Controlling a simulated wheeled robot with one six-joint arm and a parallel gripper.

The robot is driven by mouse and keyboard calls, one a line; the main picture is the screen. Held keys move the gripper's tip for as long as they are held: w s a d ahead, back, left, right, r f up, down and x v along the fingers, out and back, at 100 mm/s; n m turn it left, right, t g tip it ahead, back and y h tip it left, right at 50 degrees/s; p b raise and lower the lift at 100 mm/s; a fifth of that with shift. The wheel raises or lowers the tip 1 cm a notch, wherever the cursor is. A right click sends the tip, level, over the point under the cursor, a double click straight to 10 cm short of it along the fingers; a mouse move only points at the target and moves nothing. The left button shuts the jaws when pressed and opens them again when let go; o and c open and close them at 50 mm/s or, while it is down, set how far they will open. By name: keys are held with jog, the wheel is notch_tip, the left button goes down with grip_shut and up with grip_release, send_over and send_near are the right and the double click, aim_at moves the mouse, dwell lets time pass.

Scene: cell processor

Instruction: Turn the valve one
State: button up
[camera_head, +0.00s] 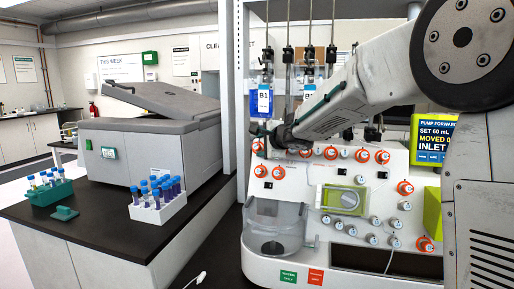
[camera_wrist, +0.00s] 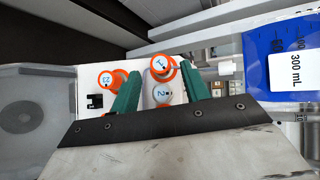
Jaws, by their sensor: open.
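Valve one, a white knob with an orange rim marked 1 (camera_wrist: 157,63), is on the white panel (camera_wrist: 88,101) in the wrist view. My gripper (camera_wrist: 160,70) is open, with its two green fingers apart. In the picture valve one lies between the fingertips; I cannot tell whether they reach around it or stop short. A greyish knob marked 2 (camera_wrist: 162,95) shows between the fingers, nearer the palm. Another orange-rimmed knob (camera_wrist: 106,79) lies outside the left finger. In the head view, my gripper is at the upper left of the cell processor (camera_head: 300,200), and valve one is not clearly distinguishable.
A blue bag labelled 300 mL (camera_wrist: 258,75) hangs close on the right in the wrist view. A clear container (camera_head: 272,245) stands at the processor's lower left. A grey machine (camera_head: 160,140), a white tube rack (camera_head: 160,212) and a green rack (camera_head: 50,195) stand on the left bench.

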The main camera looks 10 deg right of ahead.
jog(key=shift+v, duration=1.25)
